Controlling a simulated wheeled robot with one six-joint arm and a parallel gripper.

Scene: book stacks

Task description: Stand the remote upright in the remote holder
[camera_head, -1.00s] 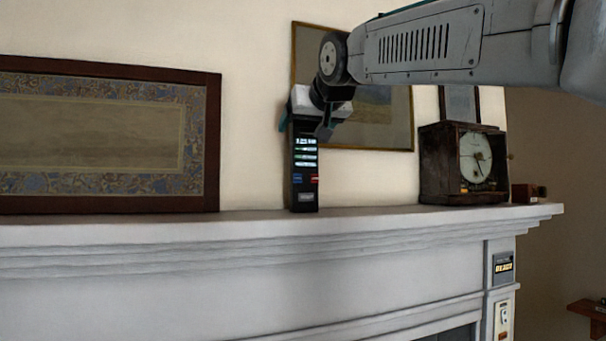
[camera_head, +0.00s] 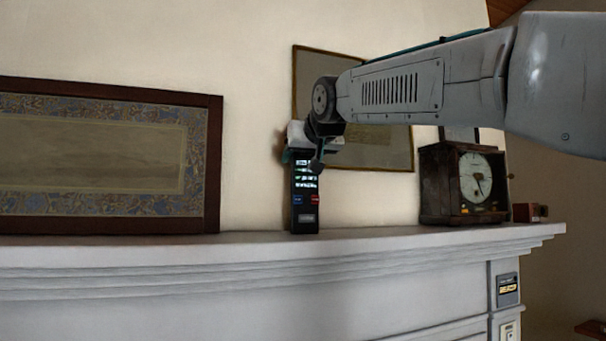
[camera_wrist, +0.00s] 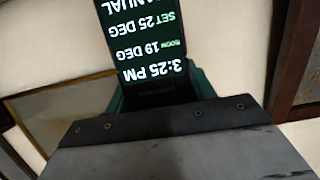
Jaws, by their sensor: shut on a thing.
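The remote (camera_head: 305,205) is a black, upright slab on the mantel, with a lit display and a blue and a red button low on its face. In the wrist view the remote (camera_wrist: 140,40) shows its display upside down, with time and temperature text. My gripper (camera_head: 302,160) is over its top end from above, shut on it. In the wrist view my gripper (camera_wrist: 160,92) has a teal finger on each side of the remote. The remote's foot appears to meet the mantel top. I cannot make out a separate remote holder in either view.
The white mantel (camera_head: 400,240) runs across the view. A wooden clock (camera_head: 462,185) and a small reddish box (camera_head: 528,212) stand at the right. A large framed panel (camera_head: 213,165) is at the left, and a gold-framed picture (camera_head: 385,145) hangs behind my arm.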

